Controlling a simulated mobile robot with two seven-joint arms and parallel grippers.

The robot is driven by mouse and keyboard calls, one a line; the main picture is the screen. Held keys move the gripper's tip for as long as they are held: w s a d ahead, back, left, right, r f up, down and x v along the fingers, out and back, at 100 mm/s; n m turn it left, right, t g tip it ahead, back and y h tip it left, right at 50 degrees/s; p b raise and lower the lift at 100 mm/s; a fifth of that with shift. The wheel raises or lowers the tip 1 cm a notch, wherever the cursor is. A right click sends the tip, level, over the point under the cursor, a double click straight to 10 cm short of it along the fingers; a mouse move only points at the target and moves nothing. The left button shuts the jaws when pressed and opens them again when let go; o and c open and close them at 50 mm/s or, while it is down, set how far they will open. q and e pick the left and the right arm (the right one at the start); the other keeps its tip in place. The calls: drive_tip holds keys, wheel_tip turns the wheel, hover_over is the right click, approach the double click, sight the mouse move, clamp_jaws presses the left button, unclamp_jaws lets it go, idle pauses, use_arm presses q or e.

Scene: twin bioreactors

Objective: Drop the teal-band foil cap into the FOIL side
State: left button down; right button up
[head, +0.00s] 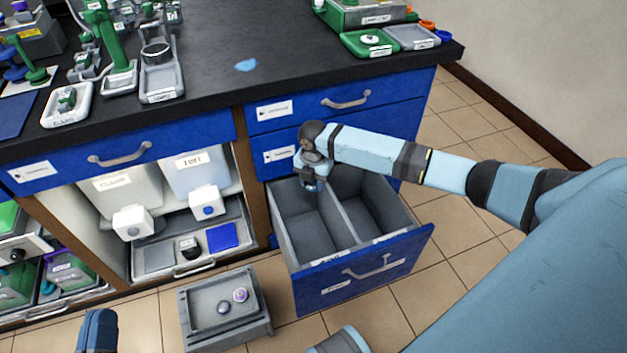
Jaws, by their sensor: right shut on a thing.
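A blue-fronted drawer (366,277) is pulled open, with a grey divider (338,220) splitting it into a left compartment (298,222) and a right compartment (375,205). White labels on its rim are too small to read, so I cannot tell which side is FOIL. My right gripper (311,186) points down over the back of the left compartment, near the divider. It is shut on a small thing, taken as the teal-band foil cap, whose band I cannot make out. A blue part at the lower left edge seems to be my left gripper (97,332); its jaws are unclear.
A grey step-like stand (262,328) on the floor holds a silver cap (223,307) and a purple-ringed cap (240,295). The black counter (300,50) above carries lab equipment. Closed drawers (345,100) sit above the open one. An open shelf (190,235) holds white containers.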

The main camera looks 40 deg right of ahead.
sight(314, 182)
drive_tip(key=o, duration=1)
drive_tip(key=shift+r, duration=0.1)
drive_tip(key=shift+r, duration=0.35)
use_arm(q)
drive_tip(key=a+f+g+y+p, duration=0.3)
drive_tip(key=f+g+p, duration=0.1)
drive_tip(key=f, duration=0.4)
drive_tip(key=shift+s+f+p, duration=0.15)
drive_tip(key=shift+s+p, duration=0.15)
drive_tip(key=shift+s, duration=0.15)
use_arm(e)
wheel_tip(314, 182, up, 13)
use_arm(q)
drive_tip(key=shift+a, duration=0.1)
